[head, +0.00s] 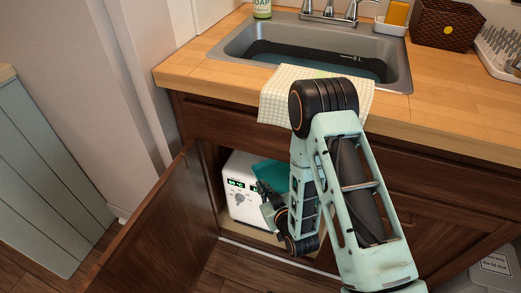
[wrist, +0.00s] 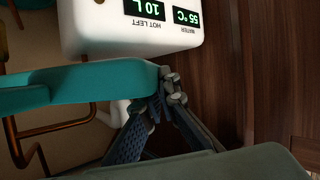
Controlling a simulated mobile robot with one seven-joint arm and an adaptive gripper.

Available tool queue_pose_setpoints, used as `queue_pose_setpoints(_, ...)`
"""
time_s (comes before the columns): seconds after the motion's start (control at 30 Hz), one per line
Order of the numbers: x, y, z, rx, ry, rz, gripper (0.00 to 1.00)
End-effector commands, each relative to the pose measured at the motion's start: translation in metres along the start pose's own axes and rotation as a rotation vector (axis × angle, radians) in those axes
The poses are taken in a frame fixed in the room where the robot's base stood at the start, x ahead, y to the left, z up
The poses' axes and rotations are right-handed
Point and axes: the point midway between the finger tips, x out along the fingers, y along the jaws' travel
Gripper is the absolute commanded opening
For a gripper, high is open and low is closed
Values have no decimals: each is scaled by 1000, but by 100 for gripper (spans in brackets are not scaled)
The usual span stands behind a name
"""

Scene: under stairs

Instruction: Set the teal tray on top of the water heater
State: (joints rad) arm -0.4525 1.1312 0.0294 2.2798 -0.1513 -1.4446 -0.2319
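The water heater (head: 240,205) is a white box with a dial and green displays, standing inside the open cabinet under the sink. In the wrist view its front (wrist: 90,25) appears upside down. The teal tray (head: 272,174) is by the heater's upper right part, partly hidden by my arm. The tray (wrist: 75,88) fills the left of the wrist view, close to heater-top height; whether it touches the heater cannot be told. My gripper (head: 267,203) is in front of the heater's right side. Its fingertips (wrist: 168,95) are closed together at the tray's edge.
The cabinet door (head: 160,225) is swung open at left. The countertop (head: 455,110) and sink (head: 320,50) are above, with a cloth (head: 285,95) over the front edge. Copper pipes (wrist: 50,130) show beside the tray. A bin (head: 490,270) stands at lower right.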

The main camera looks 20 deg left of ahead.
Motion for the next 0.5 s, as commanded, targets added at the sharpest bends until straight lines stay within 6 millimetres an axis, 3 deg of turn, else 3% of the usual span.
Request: queue_pose_setpoints(0.5,124,8,-50,-1,8,1,0)
